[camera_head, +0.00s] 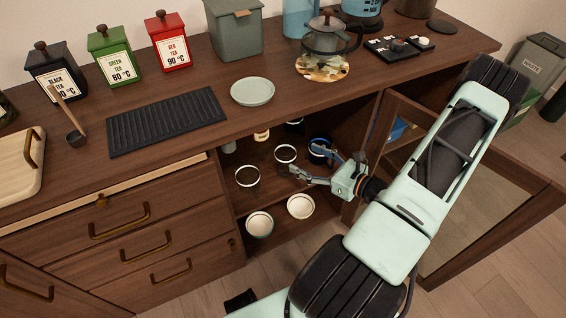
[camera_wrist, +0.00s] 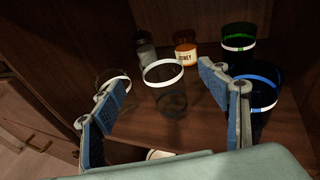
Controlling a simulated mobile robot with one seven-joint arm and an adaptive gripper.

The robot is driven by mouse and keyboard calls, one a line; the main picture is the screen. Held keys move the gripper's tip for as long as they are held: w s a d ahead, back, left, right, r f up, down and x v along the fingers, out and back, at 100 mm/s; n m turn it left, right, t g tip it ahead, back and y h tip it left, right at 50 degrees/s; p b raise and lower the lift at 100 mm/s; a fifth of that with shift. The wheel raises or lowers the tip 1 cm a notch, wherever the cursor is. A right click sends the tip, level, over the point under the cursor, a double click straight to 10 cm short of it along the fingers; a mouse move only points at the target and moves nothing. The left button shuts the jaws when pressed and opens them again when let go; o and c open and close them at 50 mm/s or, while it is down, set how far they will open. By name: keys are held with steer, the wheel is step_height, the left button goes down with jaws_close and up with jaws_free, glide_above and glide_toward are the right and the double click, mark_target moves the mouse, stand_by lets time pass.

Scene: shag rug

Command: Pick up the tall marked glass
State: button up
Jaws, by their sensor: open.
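Several glasses with marked rims stand in the open cabinet. A clear glass with a white band (camera_wrist: 165,88) stands upright in the middle of the wrist view, beyond and between my fingers; it also shows in the head view (camera_head: 285,155). Another white-banded clear glass (camera_wrist: 112,82) is to its left, partly behind my left finger; the head view shows it too (camera_head: 247,178). I cannot tell which is the tall marked one. My gripper (camera_wrist: 160,78) is open and empty, reaching in at the cabinet's front (camera_head: 311,166).
A honey jar (camera_wrist: 186,55) and a grey container (camera_wrist: 146,50) stand behind the middle glass. Two pale round vessels (camera_head: 259,224) (camera_head: 300,206) are lower down. The open door (camera_head: 530,212) is right of my arm. The countertop (camera_head: 205,145) overhangs the shelf.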

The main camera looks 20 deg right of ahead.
mark_target(278, 146)
steer(key=b+x, duration=0.1)
steer(key=x, duration=0.7)
steer(key=shift+w+a+b, duration=0.2)
steer(key=shift+w+b, duration=0.1)
steer(key=shift+b, duration=0.1)
jaws_close()
